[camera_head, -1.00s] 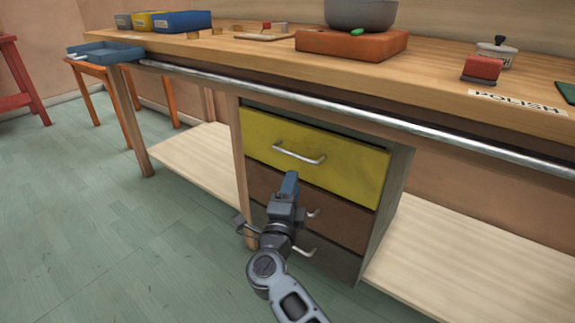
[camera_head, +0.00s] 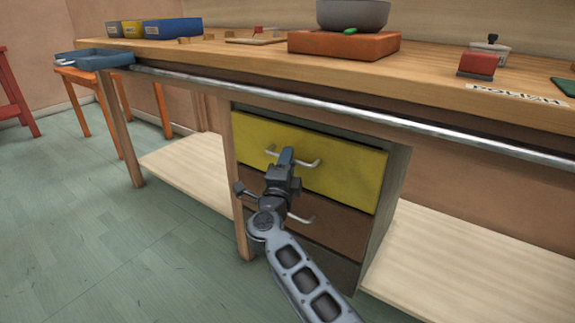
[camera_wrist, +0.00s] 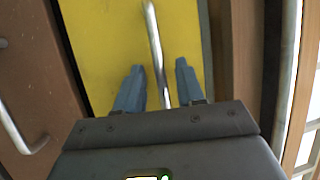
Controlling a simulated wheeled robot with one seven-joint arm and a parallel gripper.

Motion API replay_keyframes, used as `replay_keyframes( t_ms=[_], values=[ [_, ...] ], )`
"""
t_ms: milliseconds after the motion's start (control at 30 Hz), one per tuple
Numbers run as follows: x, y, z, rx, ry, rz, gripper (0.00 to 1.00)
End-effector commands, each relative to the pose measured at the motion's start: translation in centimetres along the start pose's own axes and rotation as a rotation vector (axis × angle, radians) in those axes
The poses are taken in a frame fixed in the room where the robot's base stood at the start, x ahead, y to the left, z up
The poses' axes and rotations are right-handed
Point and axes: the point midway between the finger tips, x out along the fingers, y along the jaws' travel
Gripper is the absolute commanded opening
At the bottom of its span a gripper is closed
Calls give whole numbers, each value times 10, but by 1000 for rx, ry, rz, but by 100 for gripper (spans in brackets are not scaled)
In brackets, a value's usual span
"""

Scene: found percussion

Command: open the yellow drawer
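The yellow drawer (camera_head: 345,165) is the top one of a stack under the workbench, and its front looks closed. Its metal handle (camera_head: 308,163) is partly hidden behind my gripper (camera_head: 286,154) in the head view. In the wrist view, the yellow front (camera_wrist: 105,40) fills the middle and the handle bar (camera_wrist: 154,45) runs down between the two blue fingertips of my gripper (camera_wrist: 159,68). The fingers are open, one on each side of the bar, with a gap visible on both sides. I cannot tell how deep the fingers reach around it.
Brown drawers (camera_head: 330,220) with metal handles sit below. A metal rail (camera_head: 340,108) runs along the front of the workbench (camera_head: 250,50) above the drawers. A wooden leg (camera_head: 232,190) stands at the left of the stack. The floor (camera_head: 110,230) at the left is clear.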

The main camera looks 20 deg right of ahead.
Motion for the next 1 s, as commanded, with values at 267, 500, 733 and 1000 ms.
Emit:
replay_keyframes(
  t_ms=[267,500,733,1000],
  values=[
    [0,0,0,0,0,0,23],
    [0,0,0,0,1,0,0],
    [0,0,0,0,1,1,0],
    [-1,0,0,0,1,1,0]
  ],
)
